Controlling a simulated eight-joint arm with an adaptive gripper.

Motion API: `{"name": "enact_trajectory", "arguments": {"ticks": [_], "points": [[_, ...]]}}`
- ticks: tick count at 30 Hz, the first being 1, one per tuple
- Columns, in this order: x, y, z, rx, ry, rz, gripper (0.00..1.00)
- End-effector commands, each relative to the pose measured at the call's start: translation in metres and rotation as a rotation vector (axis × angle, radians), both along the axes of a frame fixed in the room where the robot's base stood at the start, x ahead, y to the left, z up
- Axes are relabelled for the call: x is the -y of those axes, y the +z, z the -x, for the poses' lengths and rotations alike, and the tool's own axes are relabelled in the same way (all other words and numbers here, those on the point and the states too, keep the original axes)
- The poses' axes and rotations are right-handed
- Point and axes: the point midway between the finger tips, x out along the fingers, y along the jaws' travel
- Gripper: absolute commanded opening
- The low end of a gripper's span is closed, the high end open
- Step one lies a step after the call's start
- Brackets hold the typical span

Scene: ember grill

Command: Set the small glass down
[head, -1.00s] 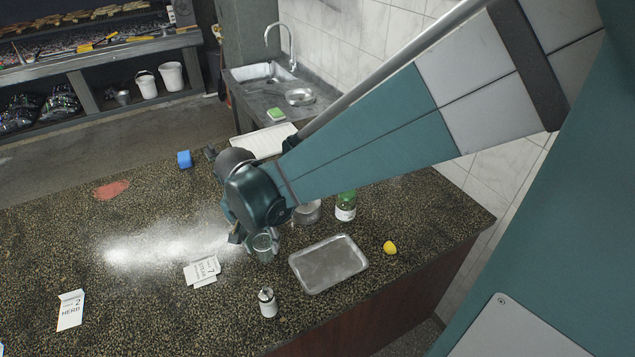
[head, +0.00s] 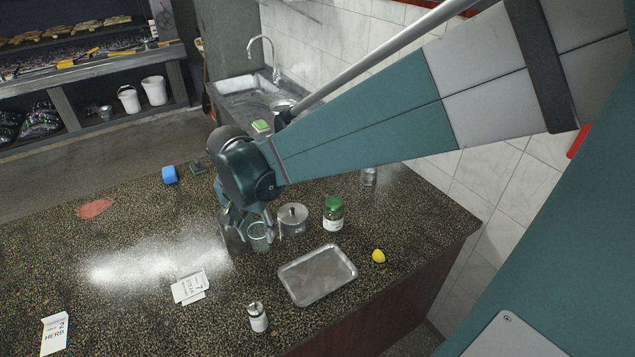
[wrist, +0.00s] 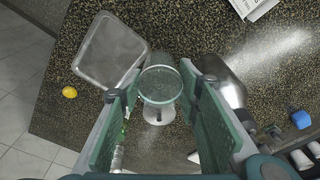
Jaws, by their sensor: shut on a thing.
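The small glass (head: 259,236) is a clear tumbler with a round rim. My gripper (head: 250,218) is shut on it, with its fingers on either side. In the wrist view the glass (wrist: 160,86) shows between the green finger pads of my gripper (wrist: 160,98), its open rim facing the camera. It looks close over the dark speckled counter (head: 140,290); I cannot tell whether its base touches. A lidded metal pot (head: 292,219) stands just right of the glass in the head view.
A metal tray (head: 318,274), a lemon (head: 378,256) and a green-lidded jar (head: 333,213) are to the right. A metal vessel (head: 234,238) is close left of the glass. A white shaker (head: 258,318) and cards (head: 188,287) are nearer. The left counter is mostly clear.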

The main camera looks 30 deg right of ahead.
Motion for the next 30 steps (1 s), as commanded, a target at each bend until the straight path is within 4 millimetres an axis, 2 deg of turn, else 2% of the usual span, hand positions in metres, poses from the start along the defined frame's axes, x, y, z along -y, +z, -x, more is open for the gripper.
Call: {"name": "enact_trajectory", "arguments": {"ticks": [15, 30], "points": [[0.104, 0.005, -0.049, 0.0, -0.203, 0.0, 0.2], [0.222, 0.004, -0.075, 0.0, -0.402, 0.0, 0.2]]}}
